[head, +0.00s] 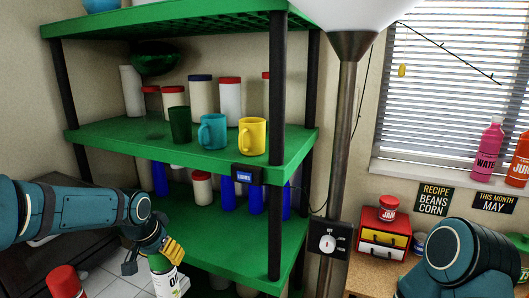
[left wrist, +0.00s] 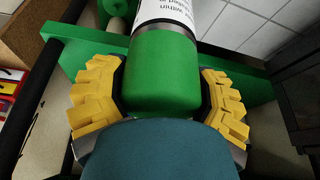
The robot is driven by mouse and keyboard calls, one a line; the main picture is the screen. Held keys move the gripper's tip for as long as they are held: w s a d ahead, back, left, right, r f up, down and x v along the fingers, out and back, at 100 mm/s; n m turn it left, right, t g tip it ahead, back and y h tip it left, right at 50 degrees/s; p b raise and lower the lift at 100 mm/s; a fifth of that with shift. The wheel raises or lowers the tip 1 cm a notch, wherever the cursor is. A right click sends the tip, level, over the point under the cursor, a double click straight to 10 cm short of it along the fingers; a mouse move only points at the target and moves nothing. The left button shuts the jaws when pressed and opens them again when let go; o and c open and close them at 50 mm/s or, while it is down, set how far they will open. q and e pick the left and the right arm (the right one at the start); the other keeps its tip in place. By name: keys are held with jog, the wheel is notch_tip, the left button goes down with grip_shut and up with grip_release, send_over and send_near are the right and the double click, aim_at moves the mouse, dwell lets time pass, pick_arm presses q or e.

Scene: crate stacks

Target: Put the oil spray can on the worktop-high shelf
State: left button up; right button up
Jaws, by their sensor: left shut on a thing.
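The oil spray can (head: 168,283) has a white label with dark lettering, cut off by the bottom edge of the head view. My left gripper (head: 168,256) is shut on its upper end, in front of the green shelf unit's left side. In the left wrist view the can's green end (left wrist: 163,80) sits between the yellow fingers of the gripper (left wrist: 160,95), with the white label beyond. The lowest green shelf board (head: 210,232) in the head view is right of the can and holds blue bottles and a red-lidded white jar (head: 201,188). My right gripper is outside the view.
The middle shelf (head: 105,138) carries a teal mug (head: 212,131), a yellow mug (head: 252,136), a green cup and several jars. A black post (head: 276,230) stands at the shelf's front corner. A red-capped container (head: 66,282) is at lower left. The lowest board's front part looks clear.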

pick_arm(q)
jog(key=s+d+f, duration=0.4)
jog(key=s+d, duration=0.2)
jog(key=d, duration=0.2)
jog(key=s+f+n, duration=0.1)
jog(key=s+f, duration=0.2)
jog(key=f, duration=0.4)
jog(key=s+f+n, duration=0.2)
jog(key=s+f, duration=0.1)
jog(key=f, duration=0.4)
jog(key=shift+s+a+y, duration=0.15)
jog(key=shift+s+y, duration=0.25)
jog(key=shift+s+a, duration=0.1)
